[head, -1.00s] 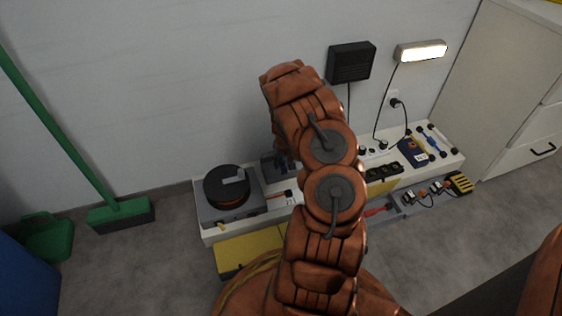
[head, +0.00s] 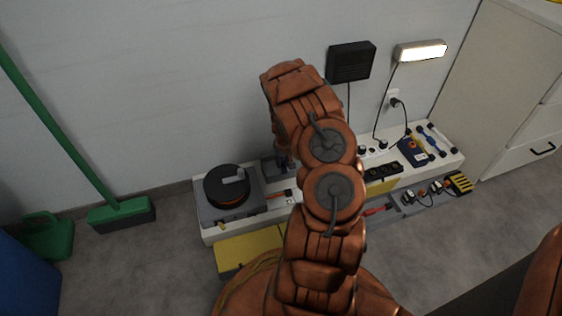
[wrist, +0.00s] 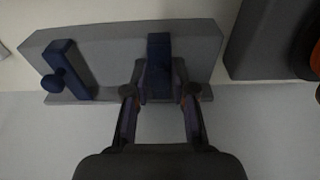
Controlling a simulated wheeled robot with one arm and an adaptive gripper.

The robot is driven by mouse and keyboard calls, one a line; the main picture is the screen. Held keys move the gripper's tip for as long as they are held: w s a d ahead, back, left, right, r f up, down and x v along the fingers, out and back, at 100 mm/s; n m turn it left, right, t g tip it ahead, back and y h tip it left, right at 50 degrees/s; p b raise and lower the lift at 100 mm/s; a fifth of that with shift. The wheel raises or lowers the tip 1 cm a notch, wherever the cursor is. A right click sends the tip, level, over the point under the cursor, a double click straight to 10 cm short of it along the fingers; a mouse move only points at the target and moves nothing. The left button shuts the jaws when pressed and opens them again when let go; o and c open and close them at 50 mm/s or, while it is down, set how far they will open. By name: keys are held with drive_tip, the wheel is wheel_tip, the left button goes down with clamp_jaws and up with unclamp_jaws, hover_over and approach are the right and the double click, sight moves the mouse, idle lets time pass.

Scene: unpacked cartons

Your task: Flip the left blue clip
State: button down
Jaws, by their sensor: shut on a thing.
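A grey block (wrist: 205,45) carries two blue clips in the wrist view. One blue clip (wrist: 158,50) is in the middle, on the side towards the dark round device; the other blue clip (wrist: 66,72) is at the left with a round knob sticking out. The wrist picture looks turned around from the head view, where the device is left of the block. My gripper (wrist: 158,92) is shut on the middle clip, a finger on each side. In the head view the grey block (head: 270,168) is partly hidden by my arm.
A dark round device (head: 227,186) sits on the white bench (head: 208,232) left of the block. A power strip (head: 384,171) and small tools lie to the right. A yellow box (head: 248,248) is in front. A green broom (head: 120,214) leans at the left wall.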

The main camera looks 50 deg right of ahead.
drive_tip(key=shift+w+d+r, duration=0.2)
drive_tip(key=shift+w+r, duration=0.25)
drive_tip(key=shift+r, duration=0.25)
drive_tip(key=shift+w+d+r, duration=0.2)
drive_tip(key=shift+w+r, duration=0.2)
drive_tip(key=shift+r, duration=0.25)
drive_tip(key=shift+w, duration=0.1)
drive_tip(key=shift+w+d+r+b, duration=0.3)
drive_tip(key=shift+w+b, duration=0.05)
drive_tip(key=shift+w, duration=0.1)
drive_tip(key=shift+w+d+r+b, duration=0.25)
drive_tip(key=shift+w+r+b, duration=0.05)
drive_tip(key=shift+w, duration=0.15)
drive_tip(key=shift+w+d+r, duration=0.15)
drive_tip(key=shift+w, duration=0.1)
drive_tip(key=shift+w+d+r, duration=0.3)
drive_tip(key=shift+w+r, duration=0.05)
drive_tip(key=shift+w, duration=0.1)
drive_tip(key=shift+w+d+r+b, duration=0.2)
drive_tip(key=shift+w+r+b, duration=0.05)
drive_tip(key=shift+w+b, duration=0.2)
drive_tip(key=shift+w+d+r, duration=0.4)
drive_tip(key=shift+w+r, duration=0.05)
drive_tip(key=shift+w, duration=0.3)
drive_tip(key=shift+w, duration=0.1)
